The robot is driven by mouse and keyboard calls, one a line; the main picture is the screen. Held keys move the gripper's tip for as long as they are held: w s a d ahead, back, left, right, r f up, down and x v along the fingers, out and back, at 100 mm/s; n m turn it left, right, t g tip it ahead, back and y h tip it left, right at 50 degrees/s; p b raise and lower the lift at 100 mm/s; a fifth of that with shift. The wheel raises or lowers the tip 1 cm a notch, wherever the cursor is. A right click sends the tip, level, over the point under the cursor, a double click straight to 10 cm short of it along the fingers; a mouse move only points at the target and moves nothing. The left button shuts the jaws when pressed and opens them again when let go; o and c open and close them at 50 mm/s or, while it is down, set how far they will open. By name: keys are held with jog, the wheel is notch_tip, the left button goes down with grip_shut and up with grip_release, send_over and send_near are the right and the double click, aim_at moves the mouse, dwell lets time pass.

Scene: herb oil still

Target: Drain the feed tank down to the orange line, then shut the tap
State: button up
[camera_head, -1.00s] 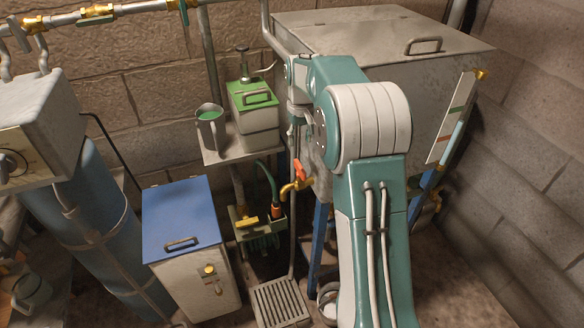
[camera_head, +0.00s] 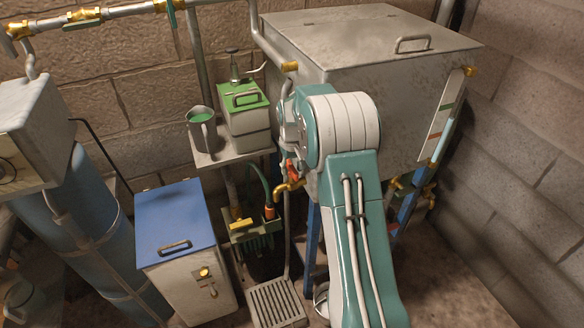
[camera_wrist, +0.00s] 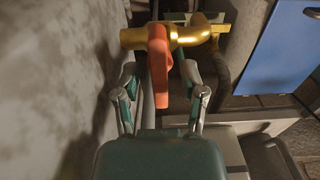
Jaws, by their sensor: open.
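The feed tank (camera_head: 370,90) is a large grey lidded metal box. Its gauge board (camera_head: 440,112) has a green mark and an orange line (camera_head: 433,135). The pale blue column (camera_head: 443,142) in the sight tube beside it seems to end between the two marks. The brass tap (camera_head: 284,188) shows left of my arm. My gripper (camera_wrist: 160,84) is open, one finger on each side of the lever; contact cannot be told. No flow can be made out.
A floor grate (camera_head: 278,303) lies below the tap, with a partly hidden metal vessel (camera_head: 320,303) beside it. A blue-lidded box (camera_head: 175,220) stands left. A shelf (camera_head: 235,157) holds a mug (camera_head: 202,130) and a green-topped canister (camera_head: 245,115). The block wall is at right.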

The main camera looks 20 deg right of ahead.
grip_shut()
jog(key=n, duration=0.4)
jog(key=shift+n, duration=0.4)
jog(key=shift+f, duration=0.1)
grip_release()
